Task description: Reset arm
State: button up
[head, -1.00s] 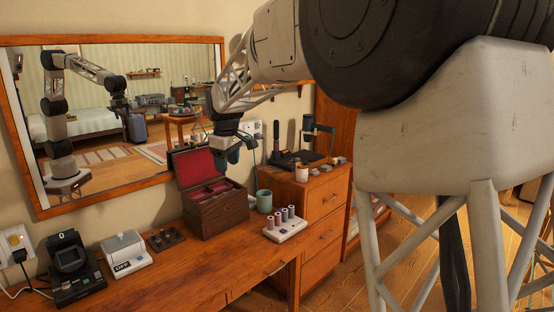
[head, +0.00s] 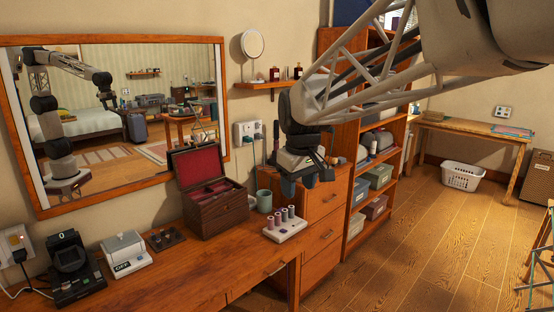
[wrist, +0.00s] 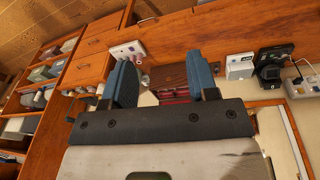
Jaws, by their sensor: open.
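My gripper (head: 308,182) hangs in the air in front of the chest of drawers, to the right of the wooden jewellery box. In the wrist view my gripper (wrist: 163,80) shows two blue fingers spread apart with nothing held between them. The jewellery box (head: 222,212) stands on the dressing table with its lid up and a red lining; it also shows beyond the fingers in the wrist view (wrist: 172,77). My arm reaches in from the upper right and hides part of the shelf unit and the things on the drawers.
A mirror (head: 40,210) hangs behind. The floor (head: 420,250) at right is mostly clear.

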jog(key=s+d+f+m, duration=0.2)
jog(key=s+d+f, duration=0.1)
jog(key=s, duration=0.6)
jog(key=s+d+f+m, duration=0.3)
jog(key=s+d, duration=0.3)
jog(key=s, duration=0.4)
jog(key=s+d+f+m, duration=0.2)
jog(key=s+d+f, duration=0.2)
jog(key=s, duration=0.6)
jog(key=shift+d+f+t, duration=0.25)
jog(key=shift+f+t, duration=0.15)
jog(key=shift+f, duration=0.25)
jog(key=shift+h, duration=0.3)
